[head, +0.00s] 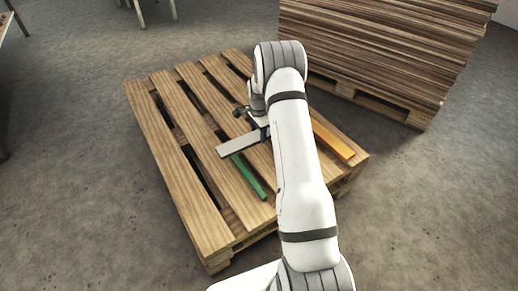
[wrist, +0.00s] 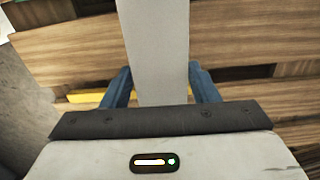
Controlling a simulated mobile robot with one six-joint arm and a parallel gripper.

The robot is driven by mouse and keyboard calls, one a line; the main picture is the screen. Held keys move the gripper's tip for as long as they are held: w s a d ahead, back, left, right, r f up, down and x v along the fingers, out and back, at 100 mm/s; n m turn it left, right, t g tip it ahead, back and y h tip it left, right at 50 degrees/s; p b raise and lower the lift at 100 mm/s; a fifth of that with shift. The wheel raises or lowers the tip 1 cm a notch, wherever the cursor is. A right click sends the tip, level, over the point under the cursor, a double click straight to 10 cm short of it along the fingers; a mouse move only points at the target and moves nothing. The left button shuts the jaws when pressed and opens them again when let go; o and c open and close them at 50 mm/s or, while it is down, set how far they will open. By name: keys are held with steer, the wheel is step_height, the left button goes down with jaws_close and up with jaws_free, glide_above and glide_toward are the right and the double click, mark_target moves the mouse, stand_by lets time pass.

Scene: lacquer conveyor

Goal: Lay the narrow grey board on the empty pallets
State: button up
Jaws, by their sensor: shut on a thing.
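The narrow grey board (head: 240,144) is in my gripper (head: 265,134), over the top of the wooden pallets (head: 187,190). In the wrist view the grey board (wrist: 158,50) runs straight out between the two blue fingers of my gripper (wrist: 160,85), which are shut on it. The slats of the pallets (wrist: 230,45) show behind it. A green board (head: 248,177) and a yellow-orange board (head: 333,141) lie on the pallets. Part of the yellow one (wrist: 88,97) shows beside the left finger. I cannot tell whether the grey board touches the slats. My arm hides part of the pallet top.
A tall stack of brown boards (head: 375,45) on its own pallet stands behind, to the right. Table legs (head: 155,10) show at the top left. The concrete floor (head: 80,200) left of the pallets is clear.

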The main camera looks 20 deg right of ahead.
step_height(320, 180, down, 8)
steer(key=shift+r+b, duration=0.25)
steer(key=shift+b, duration=0.95)
steer(key=shift+f, duration=0.1)
